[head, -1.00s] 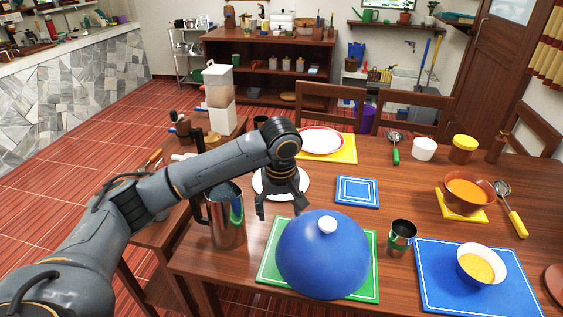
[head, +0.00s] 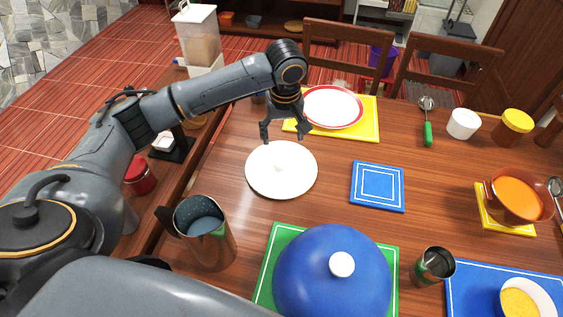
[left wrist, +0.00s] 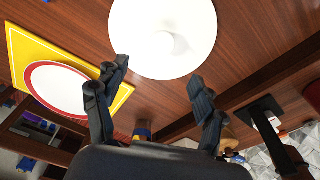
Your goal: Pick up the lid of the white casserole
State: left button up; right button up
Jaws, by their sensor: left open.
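A round white lid-like disc (head: 281,170) is on the wooden table in the head view, behind the blue dome; it also shows in the left wrist view (left wrist: 160,25), with a faint raised bump in its middle. I cannot see casserole walls under it. My left gripper (head: 286,130) is open and empty, above the table just past the far edge of the disc in the head view. In the left wrist view its two fingers (left wrist: 158,75) are spread apart, with the disc beyond them and nothing between them. My right gripper is not in view.
A blue dome (head: 330,275) sits on a green mat, with a metal pitcher (head: 205,235) to its left and a metal cup (head: 433,266) to its right. A red-rimmed plate (head: 332,107) lies on a yellow mat behind the gripper. A blue mat (head: 377,186) is right of the disc.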

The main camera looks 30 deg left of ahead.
pick_arm(q)
send_over(281, 160)
jog(key=f, duration=0.4)
jog(key=shift+s+d+f, duration=0.3)
jog(key=shift+d+f, duration=0.1)
jog(key=shift+w+f, duration=0.15)
jog(key=shift+f, duration=0.35)
jog(key=f, duration=0.4)
jog(key=shift+a+f, duration=0.2)
jog(key=shift+a, duration=0.05)
jog(key=shift+f, duration=0.35)
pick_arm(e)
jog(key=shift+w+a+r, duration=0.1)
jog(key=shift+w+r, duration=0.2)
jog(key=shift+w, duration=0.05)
pick_arm(q)
jog(key=shift+c, duration=0.2)
jog(key=c, duration=1.4)
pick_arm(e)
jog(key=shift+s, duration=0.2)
